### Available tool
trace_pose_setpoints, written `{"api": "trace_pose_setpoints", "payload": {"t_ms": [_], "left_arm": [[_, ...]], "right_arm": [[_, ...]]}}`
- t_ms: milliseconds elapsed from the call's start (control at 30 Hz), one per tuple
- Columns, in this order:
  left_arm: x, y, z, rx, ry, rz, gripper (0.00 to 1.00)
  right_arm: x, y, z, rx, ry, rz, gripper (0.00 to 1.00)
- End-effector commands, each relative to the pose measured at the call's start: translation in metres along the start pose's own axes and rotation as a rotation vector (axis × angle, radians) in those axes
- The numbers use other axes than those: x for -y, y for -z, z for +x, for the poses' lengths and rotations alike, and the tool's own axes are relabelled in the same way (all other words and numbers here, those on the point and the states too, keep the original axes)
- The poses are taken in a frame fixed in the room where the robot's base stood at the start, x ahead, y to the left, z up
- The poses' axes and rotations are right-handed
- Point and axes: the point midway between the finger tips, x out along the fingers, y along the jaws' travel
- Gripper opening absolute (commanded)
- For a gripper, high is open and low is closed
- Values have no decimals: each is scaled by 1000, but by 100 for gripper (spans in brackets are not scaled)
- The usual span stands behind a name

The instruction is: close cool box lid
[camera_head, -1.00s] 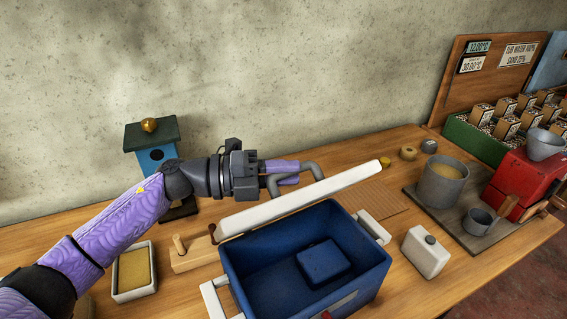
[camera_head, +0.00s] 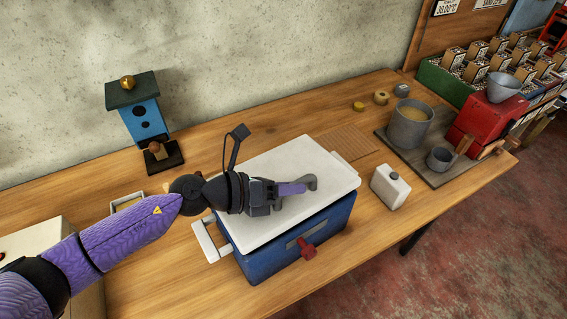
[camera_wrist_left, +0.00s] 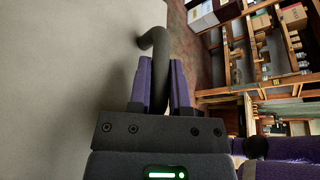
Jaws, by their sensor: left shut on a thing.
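The blue cool box (camera_head: 290,247) stands on the wooden bench. Its white lid (camera_head: 270,220) lies flat across the top, and the inside is hidden. A red latch (camera_head: 307,249) shows on the front wall. My left gripper (camera_head: 304,187) is over the lid, shut on the grey lid handle (camera_head: 312,183). In the left wrist view the purple fingers (camera_wrist_left: 161,85) are closed around the handle (camera_wrist_left: 155,42), with the pale lid (camera_wrist_left: 60,80) beside it. My right gripper is not in view.
A white jug (camera_head: 390,188) stands right of the box. A blue birdhouse (camera_head: 144,122) stands at the back left. A grey pot (camera_head: 410,125) and a red machine (camera_head: 487,120) are at the right.

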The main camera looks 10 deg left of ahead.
Motion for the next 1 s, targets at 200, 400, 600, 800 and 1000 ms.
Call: {"api": "trace_pose_setpoints", "payload": {"t_ms": [200,400,600,800,1000], "left_arm": [[-4,12,5,1,-34,80,0],[-5,15,6,1,-42,99,0],[-5,15,6,1,-41,98,55],[-5,15,6,1,-41,97,58],[-6,16,-4,0,-43,97,58]], "right_arm": [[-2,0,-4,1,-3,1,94],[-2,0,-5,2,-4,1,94],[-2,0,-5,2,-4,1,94],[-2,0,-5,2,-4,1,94],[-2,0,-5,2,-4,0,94]]}}
